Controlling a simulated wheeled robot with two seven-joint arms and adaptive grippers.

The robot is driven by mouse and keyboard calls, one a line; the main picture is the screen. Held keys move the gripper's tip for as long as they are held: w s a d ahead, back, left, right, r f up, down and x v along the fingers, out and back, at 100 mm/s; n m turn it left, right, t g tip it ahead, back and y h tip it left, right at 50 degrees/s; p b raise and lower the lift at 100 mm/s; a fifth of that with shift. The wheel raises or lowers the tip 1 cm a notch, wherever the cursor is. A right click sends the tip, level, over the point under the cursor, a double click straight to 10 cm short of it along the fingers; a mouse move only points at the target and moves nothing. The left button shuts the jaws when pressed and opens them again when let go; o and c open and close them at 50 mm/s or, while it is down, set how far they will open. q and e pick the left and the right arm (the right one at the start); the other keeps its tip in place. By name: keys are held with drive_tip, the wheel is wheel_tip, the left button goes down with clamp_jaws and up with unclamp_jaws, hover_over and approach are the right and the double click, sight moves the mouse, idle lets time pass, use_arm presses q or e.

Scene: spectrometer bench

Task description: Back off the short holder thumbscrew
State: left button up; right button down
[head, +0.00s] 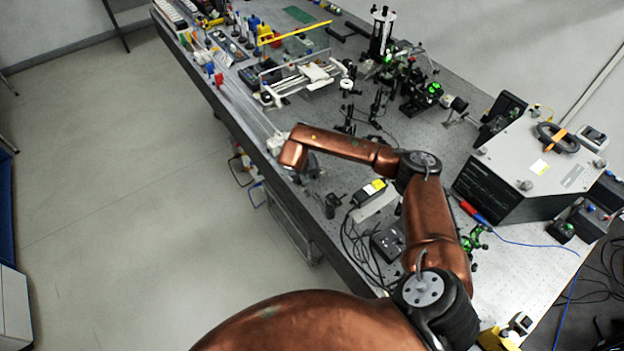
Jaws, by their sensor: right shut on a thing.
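My right arm reaches across the bench from below, and its copper wrist is bent down near the bench's left edge. My right gripper (308,169) shows as a small dark shape just under that wrist, low over the bench top. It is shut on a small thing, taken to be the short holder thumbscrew. The thumbscrew itself and the fingertips are too small and too covered by the wrist to make out. A small black holder-like part (332,204) stands apart, below and to the right of the gripper. My left gripper is not in view.
Black post mounts (346,120) stand behind my forearm. A grey box with cables (376,204) and a black box (389,241) lie close to the arm. A large instrument (528,172) stands at the right. Open floor lies left of the bench edge.

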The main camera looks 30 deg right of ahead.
drive_tip(key=shift+w+h+b, duration=0.15)
drive_tip(key=shift+h+b, duration=0.3)
drive_tip(key=shift+h, duration=0.15)
drive_tip(key=shift+r, duration=0.1)
drive_tip(key=c, duration=2)
unclamp_jaws()
drive_tip(key=shift+a, duration=0.1)
drive_tip(key=shift+o, duration=0.2)
drive_tip(key=v, duration=1.2)
